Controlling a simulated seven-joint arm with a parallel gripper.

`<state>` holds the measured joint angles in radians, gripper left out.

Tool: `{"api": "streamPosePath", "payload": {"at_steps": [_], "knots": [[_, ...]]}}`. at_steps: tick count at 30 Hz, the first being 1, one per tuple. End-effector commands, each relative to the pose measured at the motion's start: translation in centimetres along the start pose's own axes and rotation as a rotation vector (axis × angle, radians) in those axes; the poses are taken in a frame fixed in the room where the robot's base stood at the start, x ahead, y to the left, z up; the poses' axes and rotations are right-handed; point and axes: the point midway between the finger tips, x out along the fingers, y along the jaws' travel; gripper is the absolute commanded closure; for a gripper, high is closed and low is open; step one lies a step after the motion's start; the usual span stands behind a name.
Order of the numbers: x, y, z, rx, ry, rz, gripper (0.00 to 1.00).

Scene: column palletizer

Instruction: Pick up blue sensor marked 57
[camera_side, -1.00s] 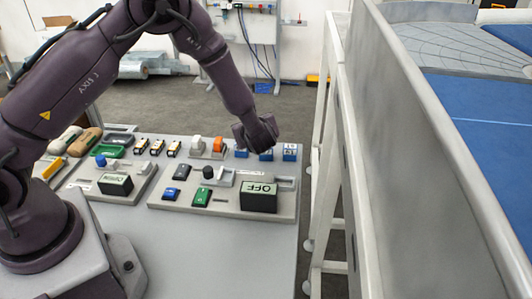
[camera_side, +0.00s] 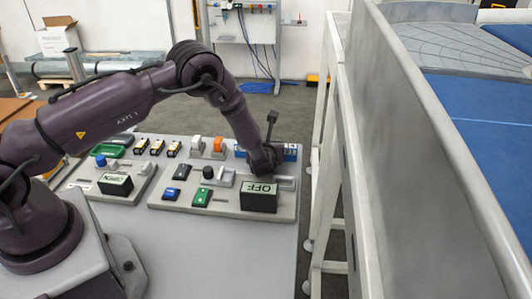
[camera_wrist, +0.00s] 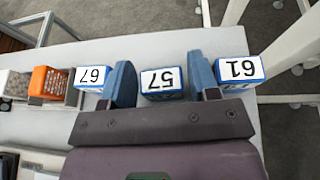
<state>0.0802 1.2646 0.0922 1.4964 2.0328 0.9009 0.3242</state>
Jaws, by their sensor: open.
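The blue sensor marked 57 (camera_wrist: 161,83) shows in the wrist view with its white label up, the middle one of three similar blue sensors in a row. My gripper (camera_wrist: 162,77) is open, with one blue-padded finger on each side of it. Narrow gaps show between the fingers and the sensor. In the side view my gripper (camera_side: 264,160) is low over the row at the back right of the table and hides the middle sensor.
A sensor marked 67 (camera_wrist: 91,77) sits just outside the left finger, and one marked 61 (camera_wrist: 239,69) just outside the right finger.

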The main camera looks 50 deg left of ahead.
Motion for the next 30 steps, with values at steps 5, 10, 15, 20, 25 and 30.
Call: {"api": "streamPosePath", "payload": {"at_steps": [5, 10, 15, 20, 25, 30], "knots": [[0.1, 0.0, 0.0, 0.000, 0.000, -0.001, 0.45], [0.1, 0.0, 0.0, -0.001, 0.000, -0.001, 0.72], [0.1, 0.0, 0.0, -0.001, 0.000, -0.001, 0.81], [0.0, -0.1, 0.1, -0.001, -0.001, -0.001, 0.81], [-0.3, -0.1, 1.0, -0.003, -0.002, -0.002, 0.81], [-1.6, 0.0, 3.4, -0.002, -0.001, -0.002, 0.81]]}}
